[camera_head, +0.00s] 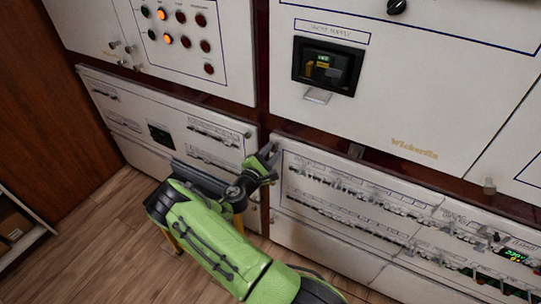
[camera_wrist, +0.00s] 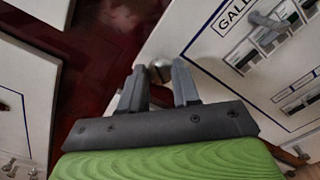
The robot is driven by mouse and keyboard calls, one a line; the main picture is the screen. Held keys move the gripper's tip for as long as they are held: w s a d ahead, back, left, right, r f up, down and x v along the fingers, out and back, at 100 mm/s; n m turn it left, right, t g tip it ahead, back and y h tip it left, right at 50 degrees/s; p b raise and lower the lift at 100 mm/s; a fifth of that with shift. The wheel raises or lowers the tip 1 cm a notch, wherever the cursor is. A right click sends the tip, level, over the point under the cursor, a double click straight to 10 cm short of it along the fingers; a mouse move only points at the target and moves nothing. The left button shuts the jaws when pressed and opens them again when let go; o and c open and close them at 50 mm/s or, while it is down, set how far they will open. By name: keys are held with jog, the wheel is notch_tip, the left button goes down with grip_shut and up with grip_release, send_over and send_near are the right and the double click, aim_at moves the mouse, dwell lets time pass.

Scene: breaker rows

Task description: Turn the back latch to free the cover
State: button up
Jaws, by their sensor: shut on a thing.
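My gripper (camera_head: 268,158) is at the upper left corner of the lower right cover (camera_head: 320,235), beside the dark gap between the lower panels. In the wrist view, my gripper (camera_wrist: 158,85) has its two grey fingers on either side of a small round metal latch (camera_wrist: 160,71) at the cover's corner. The fingers are shut on it; their exact contact and how far the latch is turned cannot be told. In the head view my gripper hides this latch. Other small metal latches sit on the cover's top edge, at the middle (camera_head: 357,152) and at the right (camera_head: 489,187).
A lower left panel (camera_head: 150,105) stands across the gap. Above are a panel with lamps (camera_head: 190,40) and one with a dark breaker (camera_head: 327,66). Rows of small switches (camera_head: 350,188) run along the right cover. A shelf (camera_head: 18,225) is at far left; wooden floor lies below.

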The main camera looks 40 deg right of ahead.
jog(key=m+b, duration=0.3)
jog(key=m, duration=0.3)
jog(key=shift+f, duration=0.2)
jog(key=m+b, duration=0.4)
jog(key=m, duration=0.1)
jog(key=shift+r+m, duration=0.1)
jog(key=shift+m, duration=0.2)
jog(key=o, duration=1.1)
jog(key=shift+c, duration=0.2)
jog(key=p+v, duration=0.2)
jog(key=v, duration=1.3)
jog(key=shift+a+p, duration=0.3)
jog(key=shift+a, duration=0.1)
jog(key=shift+s, duration=0.15)
